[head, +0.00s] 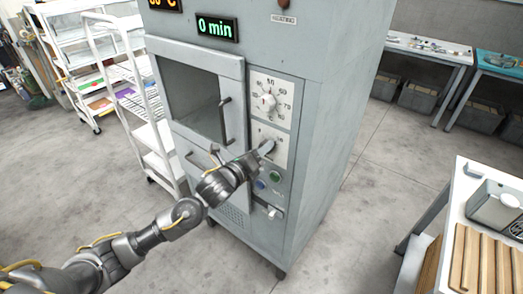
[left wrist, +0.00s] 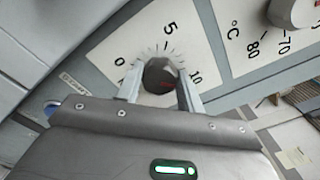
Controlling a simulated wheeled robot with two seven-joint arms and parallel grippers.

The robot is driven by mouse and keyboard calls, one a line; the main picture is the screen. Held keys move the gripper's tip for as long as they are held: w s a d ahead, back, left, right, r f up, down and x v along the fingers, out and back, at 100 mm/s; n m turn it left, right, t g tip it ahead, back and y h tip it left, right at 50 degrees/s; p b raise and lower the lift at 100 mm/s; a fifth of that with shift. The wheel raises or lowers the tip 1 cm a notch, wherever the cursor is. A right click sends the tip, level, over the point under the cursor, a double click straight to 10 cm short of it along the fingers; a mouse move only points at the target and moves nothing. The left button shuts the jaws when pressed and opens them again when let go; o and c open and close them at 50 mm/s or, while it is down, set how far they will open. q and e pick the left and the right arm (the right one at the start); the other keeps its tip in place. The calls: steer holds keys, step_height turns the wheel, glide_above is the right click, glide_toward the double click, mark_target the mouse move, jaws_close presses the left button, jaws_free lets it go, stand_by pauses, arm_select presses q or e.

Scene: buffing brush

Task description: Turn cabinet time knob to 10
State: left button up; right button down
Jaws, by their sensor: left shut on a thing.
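The cabinet (head: 300,60) is grey and carries a time dial marked 0, 5 and 10 on a white plate (left wrist: 130,45). The dark time knob (left wrist: 158,74) sits at the middle of this dial. My left gripper (left wrist: 160,82) has one finger on each side of the knob and is shut on it. In the head view my left gripper (head: 264,150) reaches the lower dial plate and hides most of the knob. The green display (head: 217,27) reads 0 min. The knob's pointer is not clear. My right gripper is not in view.
The temperature knob (head: 267,101) is just above, and also shows in the left wrist view (left wrist: 292,12). A door handle (head: 225,120) is to the left. Green (head: 275,176) and blue (head: 260,186) buttons are below. A white shelf cart (head: 150,135) stands left; a table (head: 470,185) stands right.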

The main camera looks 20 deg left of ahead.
arm_select(q)
steer(key=o, duration=1)
steer(key=b+v, duration=0.3)
steer(key=v, duration=0.7)
steer(key=shift+s, duration=0.35)
